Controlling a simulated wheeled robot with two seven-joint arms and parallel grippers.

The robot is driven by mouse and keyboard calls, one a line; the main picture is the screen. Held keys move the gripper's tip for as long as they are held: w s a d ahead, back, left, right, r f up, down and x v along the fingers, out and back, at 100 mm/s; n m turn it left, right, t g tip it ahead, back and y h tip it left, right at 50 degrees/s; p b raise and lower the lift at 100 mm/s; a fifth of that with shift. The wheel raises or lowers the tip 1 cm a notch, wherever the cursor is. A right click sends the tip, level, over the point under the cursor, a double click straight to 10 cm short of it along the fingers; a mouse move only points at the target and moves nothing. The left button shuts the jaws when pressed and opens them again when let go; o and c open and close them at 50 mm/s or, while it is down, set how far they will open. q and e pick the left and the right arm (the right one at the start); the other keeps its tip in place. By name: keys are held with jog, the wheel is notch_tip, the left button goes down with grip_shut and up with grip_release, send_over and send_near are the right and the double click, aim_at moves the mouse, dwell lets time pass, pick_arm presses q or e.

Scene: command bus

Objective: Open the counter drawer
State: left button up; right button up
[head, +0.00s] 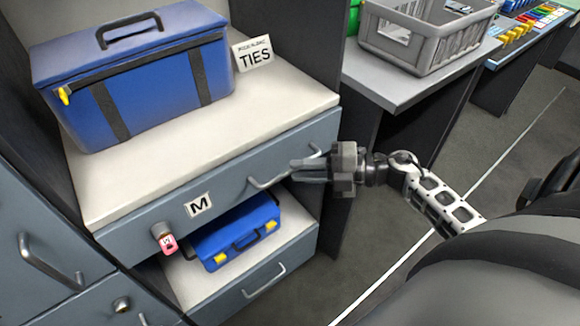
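The counter drawer (225,190) is a grey-blue front with an M label, under the pale counter top (290,95). It looks closed, its front level with the counter's edge. Its silver bar handle (262,184) is on the right half of the front. My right gripper (293,168) comes in from the right, its fingers pointing left across the handle and hiding part of it. The fingers lie close together; I cannot tell whether they touch or enclose the bar. My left gripper is not in view.
A blue case (150,95) and a TIES card (253,53) stand on the counter. Below the drawer, a smaller blue case (235,235) sits on an open shelf. A pink-tagged item (163,238) hangs at the drawer's left. A grey crate (428,38) stands on the side table. Open floor lies right.

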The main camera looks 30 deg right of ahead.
jog(key=shift+x, duration=1.55)
grip_shut()
